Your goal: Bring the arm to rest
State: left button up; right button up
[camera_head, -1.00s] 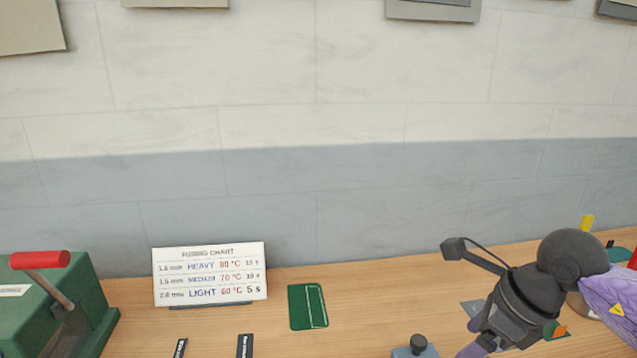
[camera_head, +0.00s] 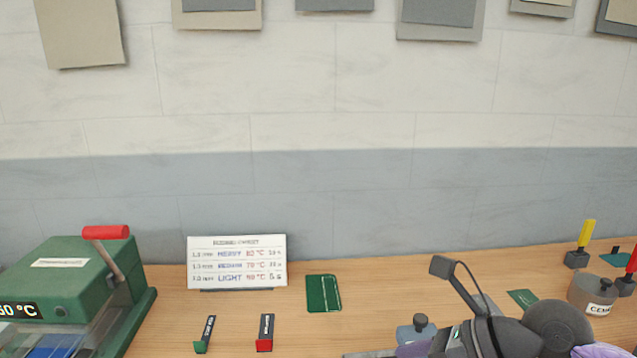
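An arm of mine (camera_head: 500,335) with dark grey and purple links comes in from the lower right. Its gripper fingers are below or at the bottom edge of the picture, so I cannot see what they hold or how they stand. My other arm does not show. The green press (camera_head: 70,275) with a red lever handle (camera_head: 106,232) stands at the left, its display reading "60 °C" in part.
A fusing chart (camera_head: 237,263) stands at the back. A green card (camera_head: 323,293), a green-ended marker (camera_head: 204,334) and a red-ended marker (camera_head: 265,333) lie on the wooden bench. A cement jar (camera_head: 592,294) and a yellow-handled tool (camera_head: 582,243) are at the right.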

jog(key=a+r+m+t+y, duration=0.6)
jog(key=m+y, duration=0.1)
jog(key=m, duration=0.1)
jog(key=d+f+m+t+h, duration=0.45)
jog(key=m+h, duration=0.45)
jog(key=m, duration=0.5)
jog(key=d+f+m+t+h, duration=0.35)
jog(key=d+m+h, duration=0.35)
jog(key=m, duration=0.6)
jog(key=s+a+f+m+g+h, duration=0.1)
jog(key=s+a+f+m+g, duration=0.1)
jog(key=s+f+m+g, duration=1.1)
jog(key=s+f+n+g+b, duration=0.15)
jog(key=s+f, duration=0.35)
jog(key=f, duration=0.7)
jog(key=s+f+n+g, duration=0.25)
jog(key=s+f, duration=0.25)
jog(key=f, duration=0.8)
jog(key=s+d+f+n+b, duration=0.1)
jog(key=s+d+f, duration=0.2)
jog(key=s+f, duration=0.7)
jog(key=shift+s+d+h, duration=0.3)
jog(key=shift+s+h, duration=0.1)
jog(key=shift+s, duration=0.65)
